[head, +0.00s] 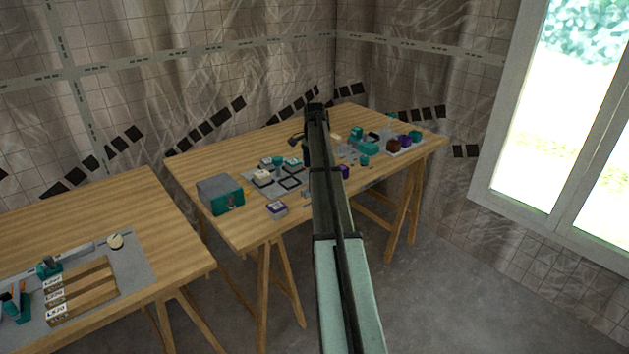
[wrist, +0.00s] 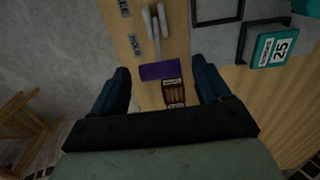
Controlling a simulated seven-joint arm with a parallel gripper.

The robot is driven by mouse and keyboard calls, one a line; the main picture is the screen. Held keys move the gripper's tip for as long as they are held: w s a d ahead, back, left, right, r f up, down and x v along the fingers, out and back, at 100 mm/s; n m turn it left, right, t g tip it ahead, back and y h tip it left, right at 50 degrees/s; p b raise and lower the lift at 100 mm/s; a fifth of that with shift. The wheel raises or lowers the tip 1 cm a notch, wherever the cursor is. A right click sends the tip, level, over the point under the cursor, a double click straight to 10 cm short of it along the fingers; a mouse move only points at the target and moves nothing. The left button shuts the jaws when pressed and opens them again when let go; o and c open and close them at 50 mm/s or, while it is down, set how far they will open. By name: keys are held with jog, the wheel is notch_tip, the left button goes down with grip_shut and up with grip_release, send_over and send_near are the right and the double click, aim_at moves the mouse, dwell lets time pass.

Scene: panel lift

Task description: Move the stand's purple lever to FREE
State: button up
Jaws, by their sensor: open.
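In the wrist view my gripper (wrist: 160,68) is open, with one dark blue finger on each side of a purple piece (wrist: 160,72), seemingly the lever. The fingers look apart from it; the height gap cannot be told. Pale grey rods (wrist: 155,30) rise just beyond the purple piece. A HOLD label (wrist: 136,45) lies close to the purple piece, and a FREE label (wrist: 124,8) lies farther up at the picture's top. In the head view a bit of purple (head: 343,171) shows beside my arm, which hides much around it.
The wooden table's edge and floor are at left. The head view shows a teal-grey box (head: 221,193) and a purple-and-white block (head: 277,208).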

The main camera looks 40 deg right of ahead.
jog(key=shift+f, duration=3.2)
jog(key=shift+c, duration=0.4)
jog(key=c, duration=1.3)
